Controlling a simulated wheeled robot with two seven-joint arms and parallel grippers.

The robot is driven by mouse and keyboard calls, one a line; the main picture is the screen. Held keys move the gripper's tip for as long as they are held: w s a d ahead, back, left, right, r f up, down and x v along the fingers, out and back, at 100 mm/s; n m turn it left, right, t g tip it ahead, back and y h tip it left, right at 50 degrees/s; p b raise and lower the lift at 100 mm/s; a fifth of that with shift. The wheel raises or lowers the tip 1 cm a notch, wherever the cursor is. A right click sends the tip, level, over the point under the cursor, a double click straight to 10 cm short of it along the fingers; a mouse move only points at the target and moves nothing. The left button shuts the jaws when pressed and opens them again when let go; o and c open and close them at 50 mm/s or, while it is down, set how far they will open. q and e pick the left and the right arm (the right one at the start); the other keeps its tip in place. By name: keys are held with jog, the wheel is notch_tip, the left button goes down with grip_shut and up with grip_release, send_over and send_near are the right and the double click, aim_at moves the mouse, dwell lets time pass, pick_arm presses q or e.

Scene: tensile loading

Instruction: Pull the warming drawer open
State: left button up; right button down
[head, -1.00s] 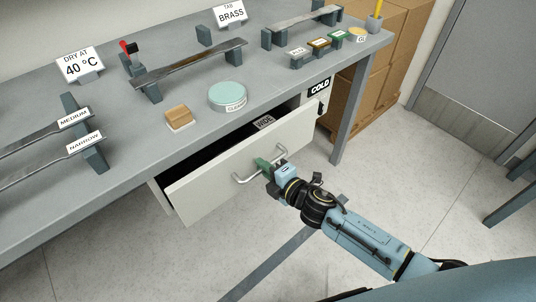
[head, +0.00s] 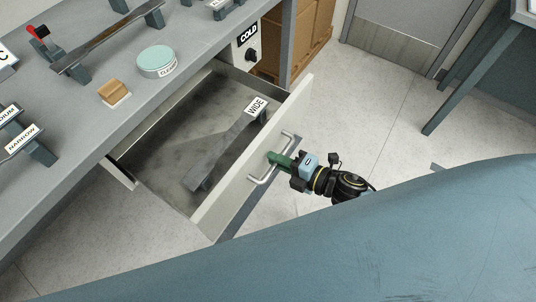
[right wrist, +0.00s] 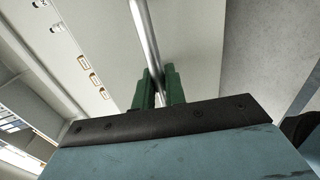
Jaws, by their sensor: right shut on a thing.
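The warming drawer (head: 250,160) stands well open under the bench in the head view, with its inside showing. A metal bar handle (head: 268,165) is on its pale front; the bar (right wrist: 146,38) also crosses the right wrist view. My right gripper (head: 280,160) has green fingers shut on the handle; in the right wrist view the fingers (right wrist: 159,88) sit on both sides of the bar. My left gripper is not in view.
Inside the drawer a flat grey strip (head: 225,150) rests on supports, with a "WIDE" label (head: 257,106). The bench top (head: 110,70) holds a teal round container (head: 157,58) and a wooden block (head: 114,91).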

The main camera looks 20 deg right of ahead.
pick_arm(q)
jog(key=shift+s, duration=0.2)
pick_arm(e)
jog(key=shift+s+d, duration=0.25)
jog(key=shift+s, duration=0.05)
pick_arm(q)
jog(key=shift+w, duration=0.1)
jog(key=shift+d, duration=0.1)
pick_arm(e)
jog(key=c, duration=1.6)
grip_release()
jog(key=shift+o, duration=0.2)
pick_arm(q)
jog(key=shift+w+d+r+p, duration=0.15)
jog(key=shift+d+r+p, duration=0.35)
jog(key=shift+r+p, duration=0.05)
pick_arm(e)
jog(key=v, duration=1.3)
jog(key=shift+s, duration=0.15)
jog(key=shift+d+f, duration=0.1)
jog(key=shift+d, duration=0.05)
